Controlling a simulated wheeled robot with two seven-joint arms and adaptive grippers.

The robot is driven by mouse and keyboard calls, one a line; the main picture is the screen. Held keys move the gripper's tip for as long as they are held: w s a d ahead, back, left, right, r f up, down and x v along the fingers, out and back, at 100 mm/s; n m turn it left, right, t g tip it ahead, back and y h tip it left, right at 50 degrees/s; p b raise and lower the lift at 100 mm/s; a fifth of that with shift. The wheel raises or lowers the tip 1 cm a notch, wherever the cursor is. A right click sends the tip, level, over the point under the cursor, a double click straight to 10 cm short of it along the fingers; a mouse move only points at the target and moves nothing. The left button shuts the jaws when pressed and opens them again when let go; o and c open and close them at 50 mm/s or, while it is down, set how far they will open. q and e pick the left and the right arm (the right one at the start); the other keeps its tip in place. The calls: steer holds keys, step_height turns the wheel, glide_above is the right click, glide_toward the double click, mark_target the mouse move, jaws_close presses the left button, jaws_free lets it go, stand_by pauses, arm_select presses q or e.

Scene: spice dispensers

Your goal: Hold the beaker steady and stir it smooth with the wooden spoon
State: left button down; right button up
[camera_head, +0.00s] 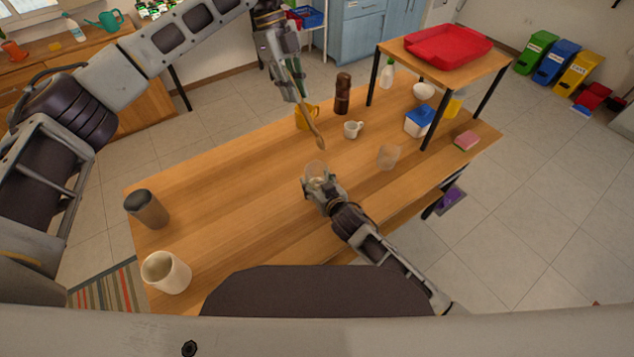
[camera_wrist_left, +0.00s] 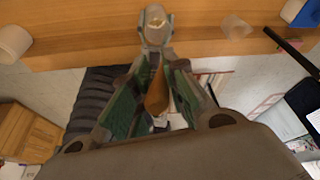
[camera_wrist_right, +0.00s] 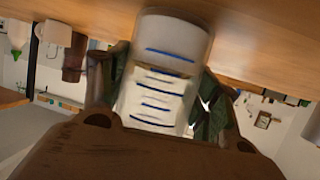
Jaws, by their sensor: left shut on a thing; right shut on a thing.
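The clear beaker (camera_head: 316,169) stands near the middle of the wooden table, with pale contents visible inside. My right gripper (camera_head: 321,188) is shut around it from the near side. In the right wrist view the beaker (camera_wrist_right: 165,75) fills the space between the fingers and shows blue graduation lines. My left gripper (camera_head: 293,92) is raised over the table's far side and shut on the wooden spoon (camera_head: 306,115). The spoon points down at a tilt, its lower end apart from the beaker and beyond it in the head view. The spoon (camera_wrist_left: 157,92) also shows between the left fingers.
A clear glass (camera_head: 389,156) stands right of the beaker, with a white mug (camera_head: 352,129), yellow mug (camera_head: 307,116) and brown grinder (camera_head: 343,93) behind. A raised shelf (camera_head: 440,57) stands at the right. A dark cup (camera_head: 147,208) and cream cup (camera_head: 166,271) stand left; between is clear.

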mark_target(302, 106)
stand_by(0.7)
arm_select(q)
steer(key=shift+s+f, duration=0.15)
steer(key=shift+f, duration=0.4)
steer(key=shift+s+f+t+y, duration=0.25)
steer(key=shift+f+t+y, duration=0.05)
steer(key=shift+t, duration=0.1)
steer(key=s+d, duration=0.1)
steer(key=s+d+m+t, duration=0.1)
steer(key=s, duration=0.1)
steer(key=shift+f+y, duration=0.2)
steer(key=shift+y, duration=0.2)
steer(key=shift+w+a+n+t+y, duration=0.15)
steer(key=shift+w+n+t+y, duration=0.25)
steer(key=shift+n, duration=0.3)
steer(key=shift+a, duration=0.1)
